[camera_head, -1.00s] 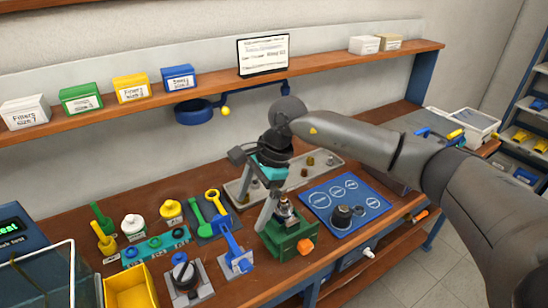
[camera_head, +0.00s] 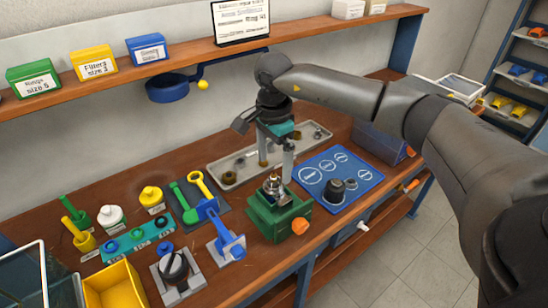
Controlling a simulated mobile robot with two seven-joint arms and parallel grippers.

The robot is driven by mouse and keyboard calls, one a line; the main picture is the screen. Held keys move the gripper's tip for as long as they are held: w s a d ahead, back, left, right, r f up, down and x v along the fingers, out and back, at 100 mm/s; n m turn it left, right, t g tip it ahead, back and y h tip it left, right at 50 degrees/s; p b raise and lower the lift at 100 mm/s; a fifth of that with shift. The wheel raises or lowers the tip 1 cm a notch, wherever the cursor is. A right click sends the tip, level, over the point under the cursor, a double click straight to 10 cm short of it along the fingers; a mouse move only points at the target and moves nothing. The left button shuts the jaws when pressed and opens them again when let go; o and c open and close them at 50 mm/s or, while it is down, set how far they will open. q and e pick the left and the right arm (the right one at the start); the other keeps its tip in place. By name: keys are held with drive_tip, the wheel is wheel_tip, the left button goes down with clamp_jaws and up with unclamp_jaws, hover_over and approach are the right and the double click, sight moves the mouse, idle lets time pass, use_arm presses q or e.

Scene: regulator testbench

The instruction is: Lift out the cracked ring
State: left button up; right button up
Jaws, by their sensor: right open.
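A green vise (camera_head: 276,220) with an orange knob stands near the front edge of the bench. It holds a small metal regulator body (camera_head: 273,186) upright. I cannot make out a cracked ring at this size. My right gripper (camera_head: 275,166) points down just above and behind the regulator body. Its two fingers are apart, with nothing visible between them. I cannot tell whether a fingertip touches the body. My left gripper is not in view.
A blue mat (camera_head: 338,181) with white circles and dark parts lies right of the vise. A grey tray (camera_head: 235,160) with small parts lies behind. Blue (camera_head: 228,240) and green tools, a teal ring strip (camera_head: 136,244) and a yellow bin (camera_head: 112,285) are left.

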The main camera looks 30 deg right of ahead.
sight(274, 174)
wheel_tip(274, 174, down, 3)
drive_tip(key=shift+f+b, duration=0.1)
drive_tip(key=shift+b, duration=0.8)
drive_tip(key=shift+f+b, duration=0.95)
drive_tip(key=shift+f, duration=0.25)
drive_tip(key=c, duration=1.2)
drive_tip(key=o, duration=1.2)
drive_tip(key=shift+r, duration=0.25)
